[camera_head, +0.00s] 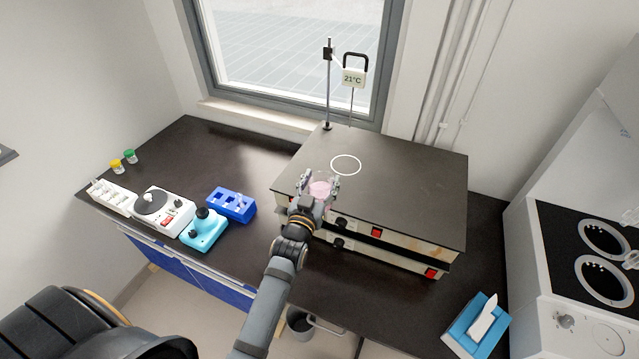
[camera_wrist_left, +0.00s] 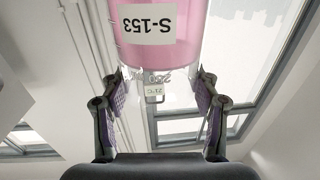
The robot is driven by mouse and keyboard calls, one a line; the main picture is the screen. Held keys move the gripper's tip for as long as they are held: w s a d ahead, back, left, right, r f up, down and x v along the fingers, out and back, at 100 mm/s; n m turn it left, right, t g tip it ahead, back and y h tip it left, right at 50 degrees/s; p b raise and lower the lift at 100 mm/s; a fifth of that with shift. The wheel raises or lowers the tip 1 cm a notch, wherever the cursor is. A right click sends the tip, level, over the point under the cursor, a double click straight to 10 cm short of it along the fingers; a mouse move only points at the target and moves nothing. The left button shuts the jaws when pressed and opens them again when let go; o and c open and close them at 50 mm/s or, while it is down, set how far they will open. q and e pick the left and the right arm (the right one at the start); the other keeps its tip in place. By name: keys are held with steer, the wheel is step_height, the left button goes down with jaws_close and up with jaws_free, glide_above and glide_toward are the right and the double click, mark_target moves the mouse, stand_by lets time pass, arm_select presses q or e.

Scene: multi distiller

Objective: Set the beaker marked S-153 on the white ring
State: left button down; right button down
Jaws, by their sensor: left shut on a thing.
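The beaker marked S-153 (camera_head: 320,188) holds pink liquid. My left gripper (camera_head: 316,186) is shut on it at the front edge of the dark hotplate top. The beaker's label and pink liquid show upside down in the left wrist view (camera_wrist_left: 150,28), between the gripper fingers (camera_wrist_left: 160,95). The white ring (camera_head: 346,165) is drawn on the hotplate top (camera_head: 420,190), behind and to the right of the beaker. The ring is empty. I cannot tell whether the beaker touches the plate. My right gripper is not in view.
A stand with a 21°C display (camera_head: 353,78) rises behind the ring. A blue rack (camera_head: 232,204), a turquoise device (camera_head: 204,230) and a white device (camera_head: 163,213) stand to the left. A tissue box (camera_head: 478,328) is at the front right. The plate's right side is clear.

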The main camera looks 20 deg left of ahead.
mark_target(326, 177)
arm_select(q)
steer(key=w+b, duration=0.1)
steer(key=w, duration=0.1)
steer(key=w+f+b, duration=0.1)
steer(key=w+b, duration=0.1)
steer(key=shift+w+d, duration=0.1)
steer(key=shift+w, duration=0.3)
steer(key=w+b, duration=1.3)
steer(key=w, duration=0.5)
steer(key=shift+d+f, duration=0.3)
steer(key=shift+f, duration=0.1)
steer(key=shift+w, duration=0.1)
steer(key=shift+f+b, duration=0.45)
steer(key=shift+f, duration=0.2)
